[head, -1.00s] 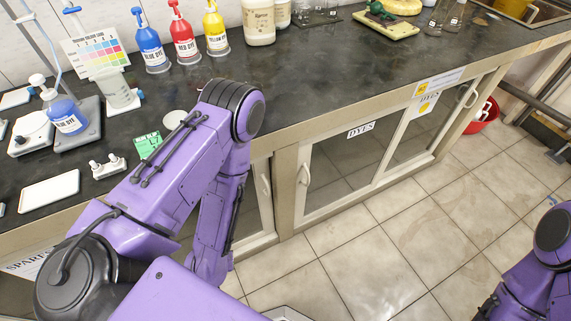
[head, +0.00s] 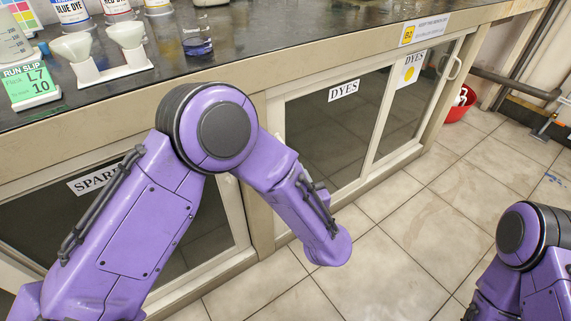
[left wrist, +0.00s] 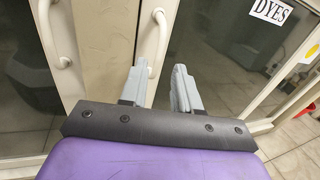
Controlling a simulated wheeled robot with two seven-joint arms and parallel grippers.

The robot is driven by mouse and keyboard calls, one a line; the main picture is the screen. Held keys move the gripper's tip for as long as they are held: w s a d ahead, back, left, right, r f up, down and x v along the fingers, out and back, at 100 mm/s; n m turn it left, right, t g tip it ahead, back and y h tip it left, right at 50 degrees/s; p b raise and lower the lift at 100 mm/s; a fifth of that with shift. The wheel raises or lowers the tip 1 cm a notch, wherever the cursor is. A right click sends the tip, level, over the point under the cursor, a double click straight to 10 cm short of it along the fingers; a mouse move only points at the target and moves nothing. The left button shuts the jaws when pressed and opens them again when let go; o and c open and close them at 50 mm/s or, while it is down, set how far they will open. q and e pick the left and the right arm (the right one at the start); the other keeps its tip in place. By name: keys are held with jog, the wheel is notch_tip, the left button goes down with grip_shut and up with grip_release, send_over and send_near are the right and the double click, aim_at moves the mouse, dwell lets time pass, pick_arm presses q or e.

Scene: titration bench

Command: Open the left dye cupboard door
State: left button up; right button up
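The left dye cupboard door (head: 328,142), dark glass in a pale frame with a DYES label, is shut. Its pale curved handle (left wrist: 160,38) shows in the left wrist view; in the head view my left arm covers it. My left gripper (left wrist: 158,88) is open, its two grey fingers apart and pointing at the door. The handle appears in line with the gap between the fingers; I cannot tell whether it lies between them in depth. In the head view its fingers are hidden. My right arm is at the lower right, its gripper out of view.
The right dye door (head: 412,105) is shut. The SPARE cupboard (head: 60,225) stands left, its handle (left wrist: 62,38) close beside my left gripper. A beaker (head: 196,42) and white funnel stand (head: 103,52) are on the bench above. A red bucket (head: 458,104) is far right. The tiled floor (head: 400,235) in front is clear.

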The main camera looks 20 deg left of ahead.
pick_arm(q)
jog(key=b+x, duration=0.1)
jog(key=x, duration=0.6)
jog(key=shift+w+a, duration=0.1)
jog(key=shift+w, duration=0.05)
jog(key=shift+f, duration=0.1)
grip_shut()
